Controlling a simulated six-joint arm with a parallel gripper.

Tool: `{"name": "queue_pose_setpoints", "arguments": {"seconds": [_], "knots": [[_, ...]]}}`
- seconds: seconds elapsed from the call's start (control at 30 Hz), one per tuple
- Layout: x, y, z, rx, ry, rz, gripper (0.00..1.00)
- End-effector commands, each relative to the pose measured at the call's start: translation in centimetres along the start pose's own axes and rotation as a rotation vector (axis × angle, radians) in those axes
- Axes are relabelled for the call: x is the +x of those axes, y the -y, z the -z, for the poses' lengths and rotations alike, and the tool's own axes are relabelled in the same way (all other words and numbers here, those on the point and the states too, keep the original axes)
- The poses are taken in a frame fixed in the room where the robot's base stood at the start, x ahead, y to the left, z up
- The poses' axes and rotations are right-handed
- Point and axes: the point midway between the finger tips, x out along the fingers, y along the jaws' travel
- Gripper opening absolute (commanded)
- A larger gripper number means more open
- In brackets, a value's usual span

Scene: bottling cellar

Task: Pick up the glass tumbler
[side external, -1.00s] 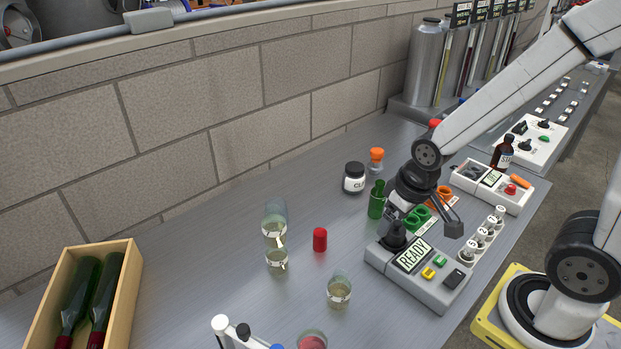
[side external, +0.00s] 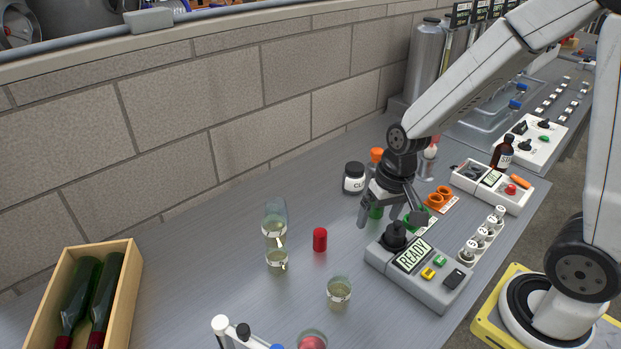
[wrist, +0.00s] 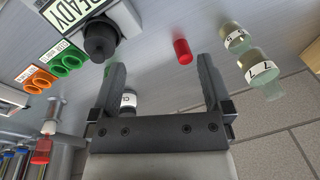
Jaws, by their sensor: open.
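Several clear glass vessels with pale contents stand on the grey bench in the side view: a taller one (side external: 275,215), a shorter one (side external: 277,261) just in front of it, and another short one (side external: 339,292) to the right. I cannot tell for certain which is the tumbler. Two labelled glasses, a nearer-centre one (wrist: 237,39) and a larger one (wrist: 260,70), show at the upper right of the wrist view. My gripper (side external: 390,219) is open and empty, right of these glasses and apart from them. Its fingers (wrist: 162,66) are spread in the wrist view.
A red cylinder (side external: 320,239) stands between the glasses and my gripper. A dark jar (side external: 353,179) and a partly hidden green bottle (side external: 376,211) are near my gripper. The READY box (side external: 418,272) lies in front right. A wooden crate (side external: 128,262) holds bottles at left. The wall bounds the back.

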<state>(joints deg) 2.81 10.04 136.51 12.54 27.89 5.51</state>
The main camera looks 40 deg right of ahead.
Motion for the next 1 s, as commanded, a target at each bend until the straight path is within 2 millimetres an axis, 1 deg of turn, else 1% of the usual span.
{"name": "queue_pose_setpoints", "arguments": {"seconds": [0.03, 0.2, 0.47, 0.6, 0.8, 1.0], "knots": [[0.5, 0.2, 0.8, 0.070, 0.030, 0.017, 1.00], [2.1, 1.5, 3.2, 0.320, 0.138, 0.091, 1.00], [4.7, 3.5, 7.3, 0.679, 0.310, 0.229, 1.00], [6.0, 4.6, 9.8, 0.860, 0.406, 0.317, 1.00], [7.9, 5.6, 13.6, 1.096, 0.550, 0.460, 1.00], [9.6, 6.0, 17.6, 1.299, 0.699, 0.623, 1.00]]}}
